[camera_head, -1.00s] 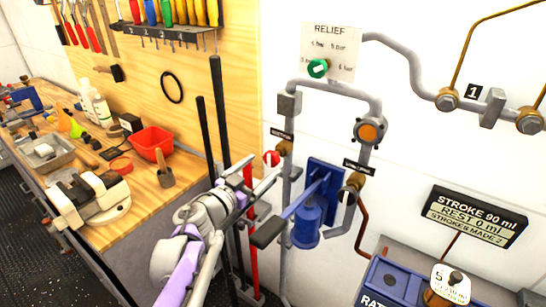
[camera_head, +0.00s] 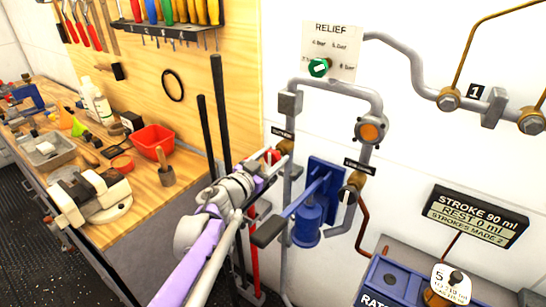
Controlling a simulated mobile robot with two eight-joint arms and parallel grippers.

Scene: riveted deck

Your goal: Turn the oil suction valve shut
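A valve with a red handle (camera_head: 269,156) and a brass body sits on the left grey pipe, under a small black label (camera_head: 283,132) too small to read surely. My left gripper (camera_head: 278,158) is at this valve, reaching up from the lower left. Its fingers overlap the red handle and hide part of it. I cannot tell whether they touch it or how far apart they are. A second valve (camera_head: 351,190) with a brass body sits on the right pipe, under another small black label (camera_head: 359,167). My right gripper is not in view.
A blue hand pump (camera_head: 308,218) with a lever stands just right of my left gripper. Black rods (camera_head: 220,115) and a red bar (camera_head: 252,255) stand close to my arm. A cluttered bench (camera_head: 130,215) is at left.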

